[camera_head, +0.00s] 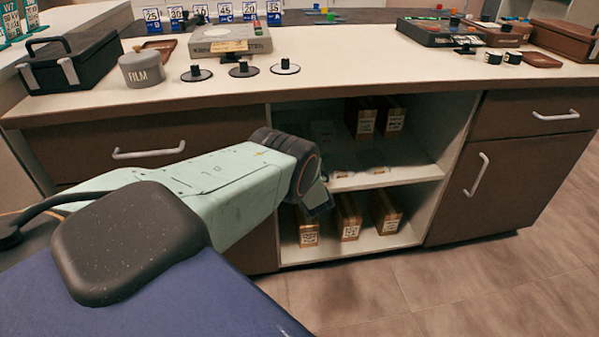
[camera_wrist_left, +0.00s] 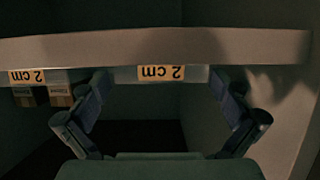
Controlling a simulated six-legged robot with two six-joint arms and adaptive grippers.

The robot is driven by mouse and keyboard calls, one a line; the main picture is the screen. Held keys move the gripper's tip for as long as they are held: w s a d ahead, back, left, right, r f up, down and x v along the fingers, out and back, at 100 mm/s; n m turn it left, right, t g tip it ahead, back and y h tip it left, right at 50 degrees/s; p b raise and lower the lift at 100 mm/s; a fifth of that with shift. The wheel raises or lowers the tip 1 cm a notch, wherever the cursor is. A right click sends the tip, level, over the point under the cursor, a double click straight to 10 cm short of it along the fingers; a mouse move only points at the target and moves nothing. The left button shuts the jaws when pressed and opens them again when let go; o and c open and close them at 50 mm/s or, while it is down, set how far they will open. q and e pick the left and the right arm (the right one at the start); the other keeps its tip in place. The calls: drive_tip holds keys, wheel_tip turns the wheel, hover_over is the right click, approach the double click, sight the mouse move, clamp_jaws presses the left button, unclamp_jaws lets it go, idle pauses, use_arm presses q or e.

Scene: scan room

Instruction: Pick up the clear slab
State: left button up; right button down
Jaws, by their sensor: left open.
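A clear slab (camera_wrist_left: 196,74) with an orange "2 cm" label, upside down in the left wrist view, rests on the shelf board (camera_wrist_left: 150,45). A second "2 cm" slab (camera_wrist_left: 52,76) lies to its left there. In the head view, faint slabs (camera_head: 376,169) show at the middle shelf's front edge. My left gripper (camera_wrist_left: 160,84) is open, one finger on each side of the first slab, with gaps between. In the head view my left arm reaches to the cabinet and mostly hides this gripper. My right gripper is not in view.
Several labelled cartons (camera_head: 347,216) stand on the bottom shelf, and others (camera_head: 360,117) at the back of the middle shelf. The cabinet's side walls and the shelf board bound the space. A counter (camera_head: 330,75) above holds a black case (camera_head: 70,62) and a film pot (camera_head: 141,70).

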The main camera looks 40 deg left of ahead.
use_arm(q)
drive_tip(key=shift+c, duration=0.4)
drive_tip(key=c, duration=1.2)
drive_tip(key=shift+r, duration=0.1)
